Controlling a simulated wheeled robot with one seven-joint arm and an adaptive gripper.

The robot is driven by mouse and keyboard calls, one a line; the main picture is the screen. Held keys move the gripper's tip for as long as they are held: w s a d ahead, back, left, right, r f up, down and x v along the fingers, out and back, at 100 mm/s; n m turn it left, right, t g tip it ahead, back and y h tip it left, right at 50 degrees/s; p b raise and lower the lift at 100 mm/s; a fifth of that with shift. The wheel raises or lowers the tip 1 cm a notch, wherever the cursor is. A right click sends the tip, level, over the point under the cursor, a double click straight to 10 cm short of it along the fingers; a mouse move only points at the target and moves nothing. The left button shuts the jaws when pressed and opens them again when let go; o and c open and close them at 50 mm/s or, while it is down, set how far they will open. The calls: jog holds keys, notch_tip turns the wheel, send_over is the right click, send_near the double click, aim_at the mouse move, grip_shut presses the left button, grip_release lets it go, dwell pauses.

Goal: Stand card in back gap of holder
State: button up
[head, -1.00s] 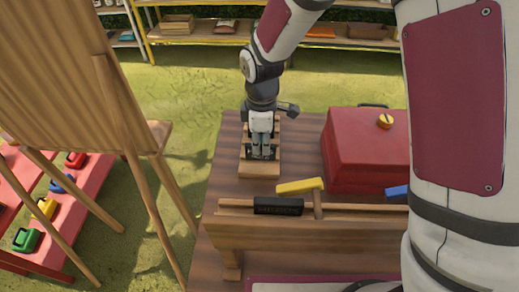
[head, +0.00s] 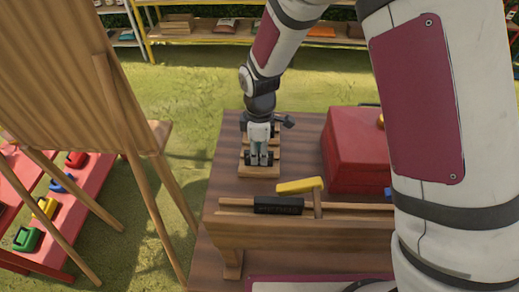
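The wooden holder (head: 259,171) lies on the brown table, a stepped block with crosswise bars, seen from the front and above. My gripper (head: 258,160) points down over the holder, with its fingertips low at the front half of it. Dark finger pads show on both sides. The wrist and fingers cover most of the holder's middle and its gaps. I cannot make out a card; anything between the fingers is hidden or too small to tell. Whether the fingers are open or shut is not clear.
A red box (head: 352,150) stands right of the holder. A wooden easel (head: 100,100) stands at left. The tabletop (head: 222,172) left of the holder is bare.

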aim_at(259, 152)
jog(key=shift+r, duration=0.1)
jog(key=s+d+r+m+t, duration=0.1)
jog(key=d+r+m, duration=0.15)
jog(key=r, duration=0.65)
jog(key=s+d+r+m, duration=0.1)
jog(key=d+r, duration=0.2)
jog(key=r, duration=0.7)
jog(key=s+d+r+m+t, duration=0.1)
jog(key=s+d+r+m, duration=0.3)
jog(key=s+d+m, duration=0.3)
jog(key=s+d+r+m+t, duration=0.2)
jog(key=s+d+r+m, duration=0.3)
jog(key=s, duration=0.8)
jog(key=d+m, duration=0.2)
jog(key=shift+s+d, duration=0.2)
jog(key=shift+d, duration=0.2)
jog(key=shift+s, duration=0.1)
